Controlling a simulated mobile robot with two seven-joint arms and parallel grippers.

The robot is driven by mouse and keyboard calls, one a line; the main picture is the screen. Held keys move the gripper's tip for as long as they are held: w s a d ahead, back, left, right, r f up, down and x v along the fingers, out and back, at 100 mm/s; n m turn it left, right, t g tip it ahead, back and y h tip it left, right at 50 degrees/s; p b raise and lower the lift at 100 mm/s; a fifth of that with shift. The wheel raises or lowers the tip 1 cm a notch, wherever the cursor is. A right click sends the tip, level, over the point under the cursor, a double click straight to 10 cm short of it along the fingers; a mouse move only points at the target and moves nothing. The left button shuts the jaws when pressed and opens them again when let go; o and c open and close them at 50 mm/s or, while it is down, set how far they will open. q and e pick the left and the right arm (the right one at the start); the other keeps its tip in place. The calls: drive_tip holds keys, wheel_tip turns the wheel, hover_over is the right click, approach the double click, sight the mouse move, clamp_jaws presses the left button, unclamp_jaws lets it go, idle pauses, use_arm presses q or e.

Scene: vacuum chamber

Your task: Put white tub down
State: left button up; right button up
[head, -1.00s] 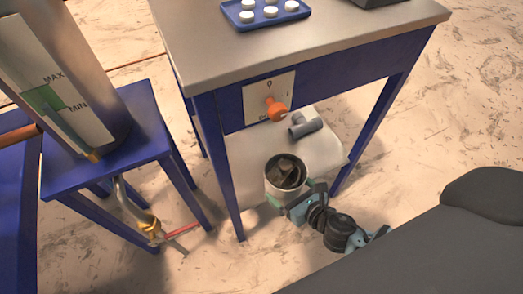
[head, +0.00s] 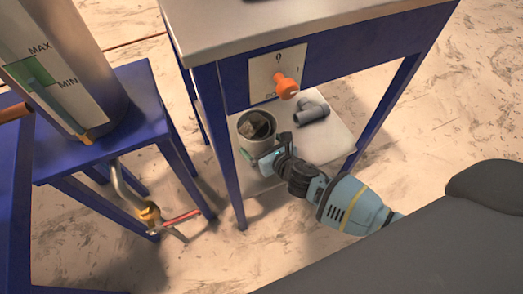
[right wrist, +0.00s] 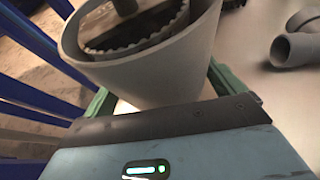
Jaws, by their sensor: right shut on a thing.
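The white tub (head: 245,142) is upright over the pale lower shelf (head: 332,138) of the blue-legged table. Dark parts show inside it. My right gripper (head: 264,158) is shut on its near side. The right wrist view shows the tub (right wrist: 165,75) between the green fingers of the gripper (right wrist: 160,95), with a dark toothed part inside. I cannot tell whether the tub's base touches the shelf. My left gripper is out of view.
A grey pipe elbow (head: 312,111) lies on the shelf right of the tub. An orange knob (head: 286,86) juts from the table's front above. A table leg (head: 219,150) stands just left of the tub. The shelf's front right is clear.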

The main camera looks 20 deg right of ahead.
wheel_tip(320, 180, down, 3)
drive_tip(key=shift+f+b, duration=0.1)
drive_tip(key=shift+b, duration=0.95)
drive_tip(key=shift+f, duration=0.15)
